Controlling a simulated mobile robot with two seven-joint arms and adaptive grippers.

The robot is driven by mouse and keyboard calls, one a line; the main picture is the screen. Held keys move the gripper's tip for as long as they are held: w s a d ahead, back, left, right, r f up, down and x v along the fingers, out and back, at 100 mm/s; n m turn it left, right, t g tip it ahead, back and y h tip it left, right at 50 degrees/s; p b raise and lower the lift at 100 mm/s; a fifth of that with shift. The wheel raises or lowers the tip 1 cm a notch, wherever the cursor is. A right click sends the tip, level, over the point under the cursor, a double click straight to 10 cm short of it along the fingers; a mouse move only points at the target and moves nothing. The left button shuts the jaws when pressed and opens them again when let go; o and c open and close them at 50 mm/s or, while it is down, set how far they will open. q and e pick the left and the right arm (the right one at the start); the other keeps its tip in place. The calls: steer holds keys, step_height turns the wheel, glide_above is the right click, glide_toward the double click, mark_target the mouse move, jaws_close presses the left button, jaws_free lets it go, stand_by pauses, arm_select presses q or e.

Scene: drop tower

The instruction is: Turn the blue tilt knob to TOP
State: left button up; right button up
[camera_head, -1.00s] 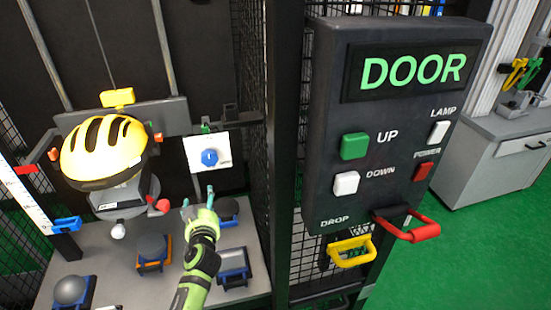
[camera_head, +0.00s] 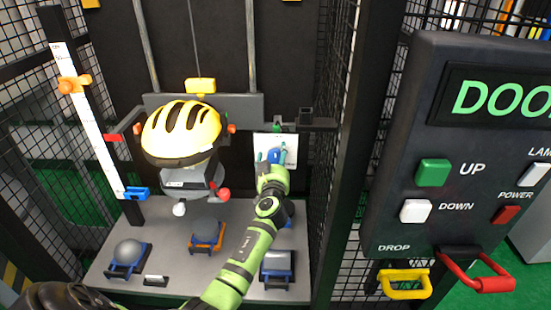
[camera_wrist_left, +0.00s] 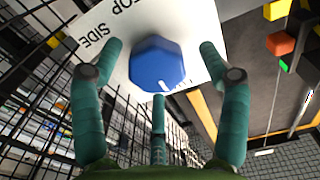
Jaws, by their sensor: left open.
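The blue tilt knob (camera_head: 275,156) sits on a white plate (camera_head: 290,143) and is partly hidden by my left gripper (camera_head: 268,158). In the left wrist view the knob (camera_wrist_left: 157,64) faces me, with a short white mark on its lower edge. The plate (camera_wrist_left: 103,22) there carries the words TOP, at the upper edge, and SIDE, at the upper left. My left gripper (camera_wrist_left: 160,60) is open, its three teal fingers spread around the knob; contact cannot be told. My right gripper is not in view.
A yellow helmet (camera_head: 182,133) hangs left of the plate, above a grey table (camera_head: 180,282) with several anvils. A dark post and mesh stand close on the right, with the DOOR control box (camera_head: 460,150) beyond. A white scale (camera_head: 88,120) stands at the far left.

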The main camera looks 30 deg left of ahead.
arm_select(q)
steer(key=c, duration=1.1)
